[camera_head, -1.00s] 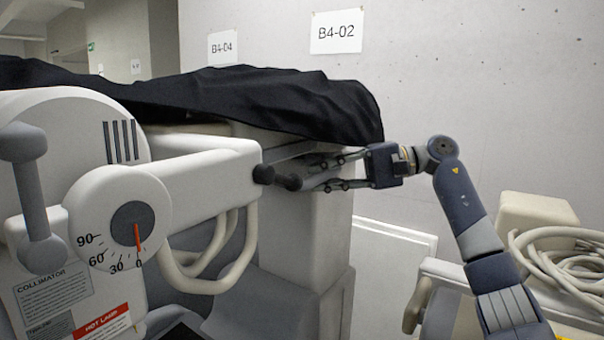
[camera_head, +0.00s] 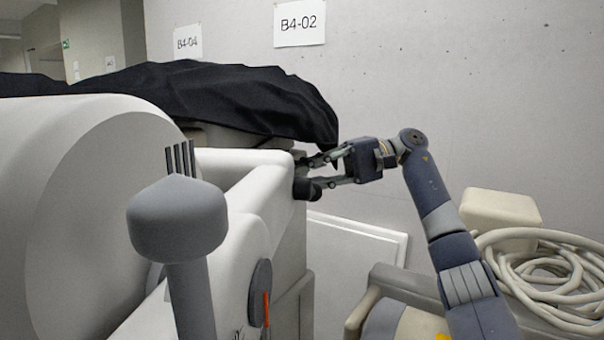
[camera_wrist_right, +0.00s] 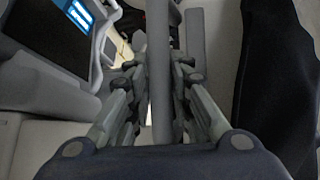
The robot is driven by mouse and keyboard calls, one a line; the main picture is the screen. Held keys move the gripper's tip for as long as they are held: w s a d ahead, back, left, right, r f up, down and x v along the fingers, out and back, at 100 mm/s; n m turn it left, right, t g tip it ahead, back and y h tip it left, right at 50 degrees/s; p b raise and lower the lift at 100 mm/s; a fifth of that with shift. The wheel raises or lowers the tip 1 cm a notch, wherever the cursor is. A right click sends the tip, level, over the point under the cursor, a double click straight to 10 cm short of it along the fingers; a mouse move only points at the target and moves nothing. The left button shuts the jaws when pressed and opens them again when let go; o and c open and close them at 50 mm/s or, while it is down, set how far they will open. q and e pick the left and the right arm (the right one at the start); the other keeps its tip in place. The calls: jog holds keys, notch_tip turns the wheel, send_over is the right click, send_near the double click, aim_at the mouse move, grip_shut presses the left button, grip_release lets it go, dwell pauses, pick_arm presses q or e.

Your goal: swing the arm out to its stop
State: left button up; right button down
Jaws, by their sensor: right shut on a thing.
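The white arm (camera_head: 243,183) of the covered cart reaches back from the large rounded white tube housing (camera_head: 85,190) to a dark handle (camera_head: 309,190) at its far end. My right gripper (camera_head: 308,175) is shut on this handle. In the right wrist view the handle shows as a grey bar (camera_wrist_right: 160,75) running between the two fingers. The collimator dial (camera_head: 260,293) with its red pointer shows nearly edge-on below the arm. A grey knob on a stem (camera_head: 178,217) stands close in front and hides part of the housing and arm. My left gripper is out of view.
A black cover (camera_head: 190,95) drapes over the cart body behind the arm. A beige box (camera_head: 500,210) and coiled pale hose (camera_head: 530,265) lie on another cart at the right.

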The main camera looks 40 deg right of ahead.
jog(key=shift+s+d+f, duration=0.2)
jog(key=shift+d+f, duration=0.3)
jog(key=shift+d, duration=0.1)
jog(key=c, duration=1.4)
grip_release()
jog(key=shift+a, duration=0.1)
jog(key=shift+c, duration=0.2)
jog(key=v, duration=0.7)
jog(key=shift+r, duration=0.25)
jog(key=shift+w, duration=0.1)
